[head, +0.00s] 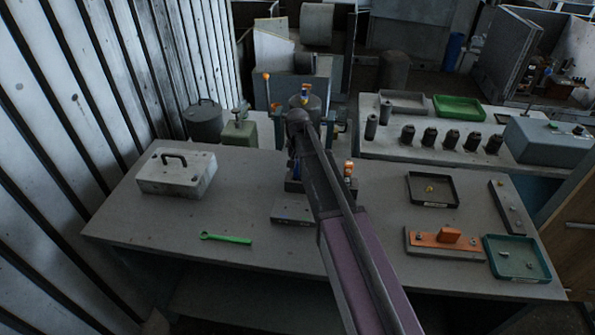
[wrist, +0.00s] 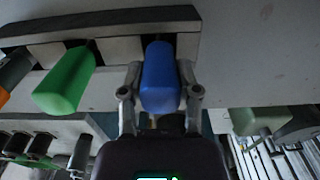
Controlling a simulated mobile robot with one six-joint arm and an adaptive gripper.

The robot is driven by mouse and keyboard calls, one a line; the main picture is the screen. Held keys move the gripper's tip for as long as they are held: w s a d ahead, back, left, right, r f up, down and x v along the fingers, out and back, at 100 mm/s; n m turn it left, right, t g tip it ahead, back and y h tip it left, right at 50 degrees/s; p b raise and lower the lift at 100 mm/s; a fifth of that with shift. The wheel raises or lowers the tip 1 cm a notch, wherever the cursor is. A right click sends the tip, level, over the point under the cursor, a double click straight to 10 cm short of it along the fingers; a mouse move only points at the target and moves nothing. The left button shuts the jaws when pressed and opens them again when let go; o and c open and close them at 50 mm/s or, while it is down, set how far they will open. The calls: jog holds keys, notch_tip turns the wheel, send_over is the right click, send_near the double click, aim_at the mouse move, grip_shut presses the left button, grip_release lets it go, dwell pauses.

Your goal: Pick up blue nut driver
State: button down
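The blue nut driver (wrist: 160,78) shows its blue handle in the middle of the wrist view. Its upper end meets a pale rack (wrist: 115,48) with a dark strip. My gripper (wrist: 160,72) has one finger on each side of the blue handle, and both fingers appear to touch it. The driver's shaft is not clearly seen. In the head view my arm covers the gripper and most of the rack area.
A green handle (wrist: 66,80) and an orange one (wrist: 14,68) stand left of the blue one. On the bench are a grey box (head: 177,178), a green wrench (head: 226,238), a black tray (head: 411,198), an orange part on a plate (head: 450,236) and a teal tray (head: 493,267).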

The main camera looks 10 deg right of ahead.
jog(key=shift+r, duration=0.15)
dwell(0.3)
notch_tip(320, 180, up, 10)
jog(key=p, duration=1)
dwell(0.4)
jog(key=c, duration=1.1)
grip_release()
jog(key=shift+c, duration=0.2)
grip_shut()
jog(key=shift+f, duration=0.2)
